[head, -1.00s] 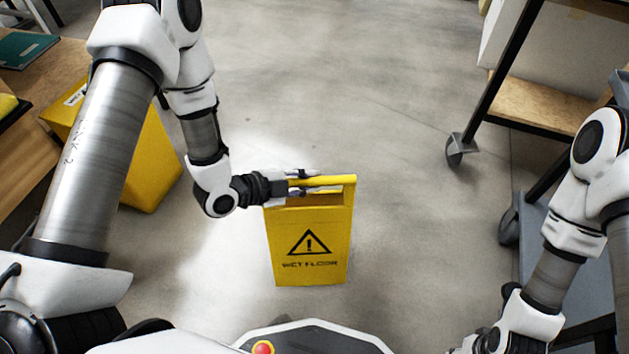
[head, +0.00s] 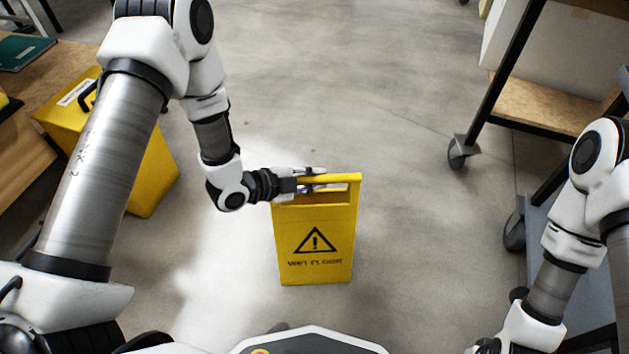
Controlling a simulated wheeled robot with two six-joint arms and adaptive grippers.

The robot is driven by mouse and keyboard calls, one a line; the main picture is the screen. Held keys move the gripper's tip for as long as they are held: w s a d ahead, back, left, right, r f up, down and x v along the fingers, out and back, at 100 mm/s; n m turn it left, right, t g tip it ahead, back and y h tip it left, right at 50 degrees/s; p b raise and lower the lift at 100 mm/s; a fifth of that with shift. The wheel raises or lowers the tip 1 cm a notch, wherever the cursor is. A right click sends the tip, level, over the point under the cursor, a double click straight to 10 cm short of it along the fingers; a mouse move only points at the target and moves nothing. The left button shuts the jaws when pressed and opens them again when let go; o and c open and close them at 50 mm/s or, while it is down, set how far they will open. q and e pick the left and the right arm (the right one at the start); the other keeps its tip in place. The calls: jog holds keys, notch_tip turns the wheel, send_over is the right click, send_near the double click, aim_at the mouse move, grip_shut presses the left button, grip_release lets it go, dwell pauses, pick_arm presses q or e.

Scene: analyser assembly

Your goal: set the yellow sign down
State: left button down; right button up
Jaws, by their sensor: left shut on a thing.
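The yellow sign (head: 316,262) is a folding wet-floor board with a black warning triangle. It is upright in the middle of the head view, in front of my base. My left gripper (head: 312,180) is shut on the bar at the sign's top edge, left of its middle. I cannot tell whether the sign's lower edge touches the floor. My right arm comes in at the right; its gripper (head: 487,347) is at the bottom edge, mostly cut off, and its fingers do not show.
Bare concrete floor (head: 400,200) lies around the sign. A yellow bin (head: 150,180) stands at the left beside a wooden bench (head: 25,160) with a green folder (head: 24,52). A wheeled rack (head: 545,105) and a grey cart (head: 572,235) stand at the right.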

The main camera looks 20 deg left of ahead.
pick_arm(q)
jog(key=shift+r, duration=0.1)
jog(key=c, duration=1)
grip_release()
jog(key=shift+c, duration=0.2)
jog(key=shift+r, duration=0.1)
jog(key=p+v, duration=0.6)
jog(key=v, duration=0.6)
jog(key=s+a+f+n+g+y, duration=0.1)
jog(key=s+f+n+g+y, duration=0.3)
jog(key=s+f+n, duration=0.3)
jog(key=s+a+f+n+g+y, duration=0.1)
jog(key=s+f+n+g+y, duration=0.3)
jog(key=s+f+n, duration=0.4)
jog(key=s+n+g, duration=0.1)
jog(key=s+n, duration=0.2)
jog(key=s, duration=0.1)
jog(key=shift+s+a+n+y+b, duration=0.25)
jog(key=shift+s+n+y+b, duration=0.05)
jog(key=shift+n+y, duration=0.1)
